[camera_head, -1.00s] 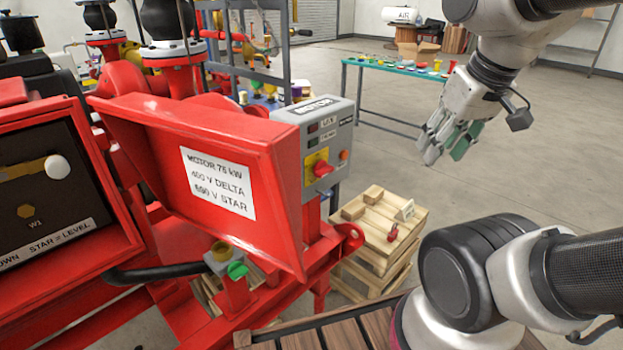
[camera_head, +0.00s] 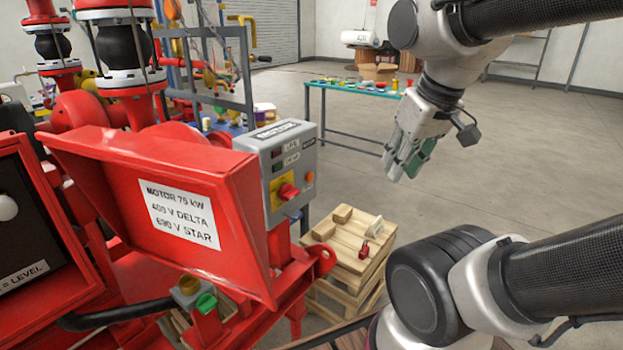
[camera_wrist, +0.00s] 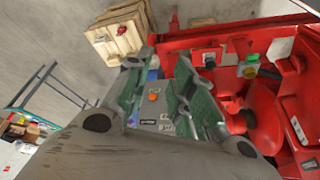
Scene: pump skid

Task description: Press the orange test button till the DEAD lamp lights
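The grey control box (camera_head: 291,165) stands on the red skid. Its orange button (camera_head: 309,177) is on the right of its face, beside a red knob on a yellow plate (camera_head: 287,191). The upper lamp (camera_head: 277,153), labelled LIVE, and the lower lamp (camera_head: 277,169), its label too small to read surely, both look dark. My gripper (camera_head: 402,165) hangs to the right of the box, apart from it, fingers pointing down. In the wrist view its green-padded fingers (camera_wrist: 160,92) are spread and empty, with the orange button (camera_wrist: 154,97) seen between them.
A red cover with a motor label (camera_head: 180,215) sticks out left of the box. A green button (camera_head: 206,302) is below it. A wooden pallet stack (camera_head: 350,245) stands below and right of the box. A green table (camera_head: 350,88) is behind. Open floor lies to the right.

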